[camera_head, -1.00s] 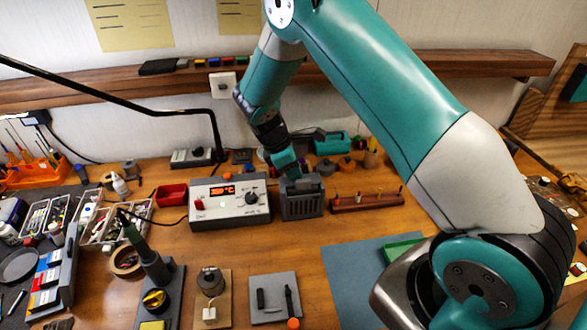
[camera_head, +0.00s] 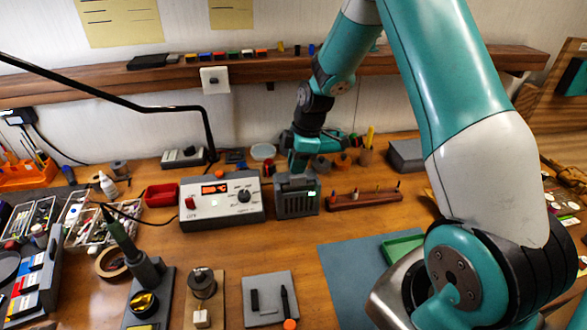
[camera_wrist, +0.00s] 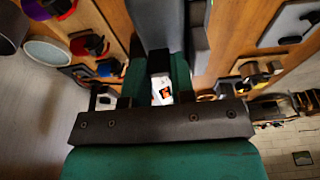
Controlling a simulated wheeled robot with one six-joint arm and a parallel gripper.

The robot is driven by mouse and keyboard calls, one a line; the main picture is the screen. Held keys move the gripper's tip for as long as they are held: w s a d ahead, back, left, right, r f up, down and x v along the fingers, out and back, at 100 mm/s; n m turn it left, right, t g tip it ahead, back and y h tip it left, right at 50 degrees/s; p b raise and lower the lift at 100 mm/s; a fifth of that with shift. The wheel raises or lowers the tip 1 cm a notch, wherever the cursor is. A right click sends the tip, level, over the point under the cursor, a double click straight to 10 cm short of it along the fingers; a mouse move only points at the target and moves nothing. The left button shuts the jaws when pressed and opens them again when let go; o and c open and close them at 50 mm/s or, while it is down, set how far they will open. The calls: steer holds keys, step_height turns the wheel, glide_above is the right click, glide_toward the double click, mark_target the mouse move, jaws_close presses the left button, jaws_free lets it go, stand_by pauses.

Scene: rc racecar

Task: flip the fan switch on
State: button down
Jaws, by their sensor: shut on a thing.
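The fan is a dark grey box with a slotted front (camera_head: 297,204), standing right of the white control station (camera_head: 222,204). A small pale light spot shows at its upper right. My gripper (camera_head: 297,176) points down at the top of the fan, its fingertips at the box's upper edge. In the wrist view the jaws (camera_wrist: 161,92) are close together around a small white piece with an orange and black patch, which I take for the fan switch (camera_wrist: 161,88). The fingers hide most of the switch, so its tilt cannot be told.
A wooden rack (camera_head: 364,198) stands close right of the fan. A red tray (camera_head: 161,195) is left of the station. The wooden shelf (camera_head: 270,68) runs behind my arm. A blue mat (camera_head: 350,275) leaves free room in front.

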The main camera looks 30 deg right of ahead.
steer(key=shift+s+d+f+t+y+b, duration=0.15)
steer(key=shift+d+t+y+b, duration=0.35)
steer(key=shift+y+b, duration=0.55)
steer(key=c, duration=1.2)
jaws_free()
steer(key=shift+c, duration=0.2)
steer(key=b+v, duration=0.2)
steer(key=v, duration=1.5)
steer(key=shift+d+b, duration=0.25)
steer(key=shift+b, duration=0.05)
steer(key=shift+s, duration=0.1)
